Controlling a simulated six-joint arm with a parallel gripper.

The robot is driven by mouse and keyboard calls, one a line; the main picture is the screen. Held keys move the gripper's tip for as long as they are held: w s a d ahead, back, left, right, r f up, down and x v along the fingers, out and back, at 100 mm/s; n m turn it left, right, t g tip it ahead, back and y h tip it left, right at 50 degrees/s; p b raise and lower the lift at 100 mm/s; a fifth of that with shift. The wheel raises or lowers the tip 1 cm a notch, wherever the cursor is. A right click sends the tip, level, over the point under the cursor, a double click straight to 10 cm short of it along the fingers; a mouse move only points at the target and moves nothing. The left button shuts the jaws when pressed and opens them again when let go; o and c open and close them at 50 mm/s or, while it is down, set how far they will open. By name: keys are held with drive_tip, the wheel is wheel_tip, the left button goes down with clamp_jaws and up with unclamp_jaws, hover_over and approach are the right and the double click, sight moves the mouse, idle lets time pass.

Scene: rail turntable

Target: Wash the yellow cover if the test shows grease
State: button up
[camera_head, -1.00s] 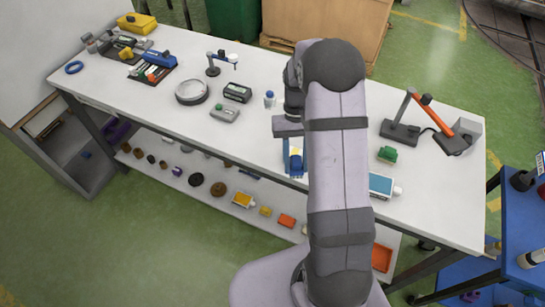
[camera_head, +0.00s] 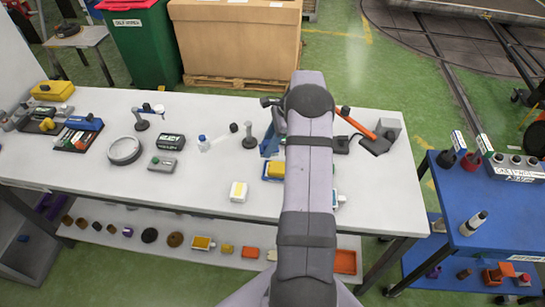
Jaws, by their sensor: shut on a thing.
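A yellow block (camera_head: 277,169), which may be the yellow cover, shows in a blue holder (camera_head: 268,179) on the bench, just left of my arm. My arm hides its right side. My gripper's jaws are hidden behind my arm; only a dark part of the wrist shows beside the elbow. I cannot see what the jaws hold. A blue upright piece (camera_head: 271,140) stands out behind the holder, partly covered by my arm. A white block with a yellowish top (camera_head: 239,191) lies near the bench's front edge. I cannot see any test result.
A yellow case (camera_head: 52,90) is far left. A blue cart (camera_head: 480,235) stands right.

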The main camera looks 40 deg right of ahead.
drive_tip(key=m, duration=0.1)
drive_tip(key=m+t, duration=0.1)
drive_tip(key=m, duration=0.1)
drive_tip(key=shift+w+d+h, duration=0.2)
drive_tip(key=shift+h, duration=0.2)
drive_tip(key=shift+f, duration=0.1)
